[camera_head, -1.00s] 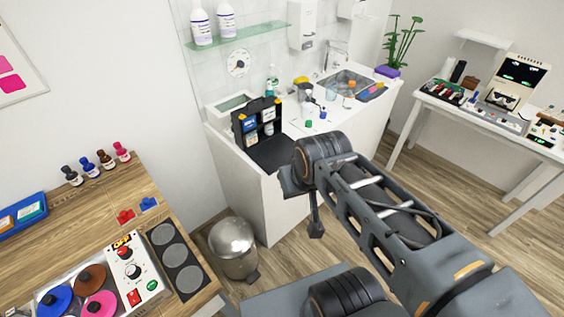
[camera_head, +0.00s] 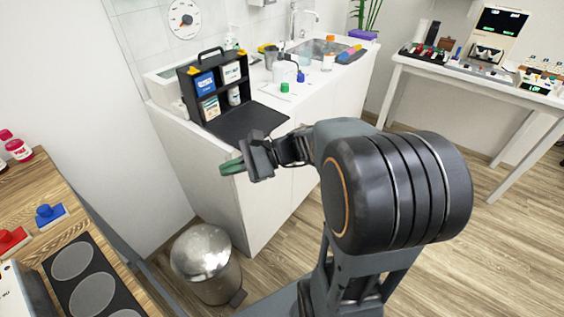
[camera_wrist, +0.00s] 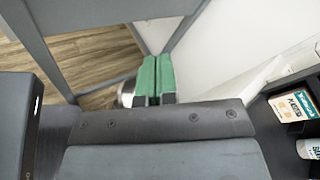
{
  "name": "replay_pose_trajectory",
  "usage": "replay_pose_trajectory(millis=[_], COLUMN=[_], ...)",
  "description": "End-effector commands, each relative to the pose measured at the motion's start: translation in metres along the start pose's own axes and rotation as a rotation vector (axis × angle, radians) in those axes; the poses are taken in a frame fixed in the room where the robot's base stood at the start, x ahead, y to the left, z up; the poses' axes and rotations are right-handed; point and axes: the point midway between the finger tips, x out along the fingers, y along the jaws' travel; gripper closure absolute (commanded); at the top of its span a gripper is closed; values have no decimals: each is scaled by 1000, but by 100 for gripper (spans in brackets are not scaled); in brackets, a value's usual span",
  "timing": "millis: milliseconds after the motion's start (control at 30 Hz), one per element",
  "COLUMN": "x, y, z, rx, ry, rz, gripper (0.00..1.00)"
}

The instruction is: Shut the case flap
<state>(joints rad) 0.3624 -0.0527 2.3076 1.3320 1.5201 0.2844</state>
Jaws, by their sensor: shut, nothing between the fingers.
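The black case (camera_head: 217,88) stands upright on the white counter, with its handle on top and compartments facing the room. Its black flap (camera_head: 242,123) is folded down and lies flat towards the counter's front edge. The case holds a blue box, white boxes and a small white bottle. My gripper (camera_head: 232,166) is shut and empty, in front of the counter's edge, beside and below the flap in the picture. In the wrist view its green fingertips (camera_wrist: 155,80) are together. Part of the case (camera_wrist: 283,115) shows at that view's right edge.
A metal bin (camera_head: 203,262) stands on the floor below. A wooden table (camera_head: 40,185) is at the left.

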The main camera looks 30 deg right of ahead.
Motion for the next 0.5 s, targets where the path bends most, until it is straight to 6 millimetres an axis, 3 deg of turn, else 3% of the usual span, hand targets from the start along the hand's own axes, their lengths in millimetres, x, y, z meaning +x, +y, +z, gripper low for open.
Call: replay_pose_trajectory(millis=[33,100,267,500], x=[0,-11,-52,-120], y=[8,0,-11,0], z=[-46,-78,-149,-233], rx=[69,143,244,266], ry=[-63,-154,-336,-519], rz=[-109,-260,-587,-959], gripper=[100,100,100,100])
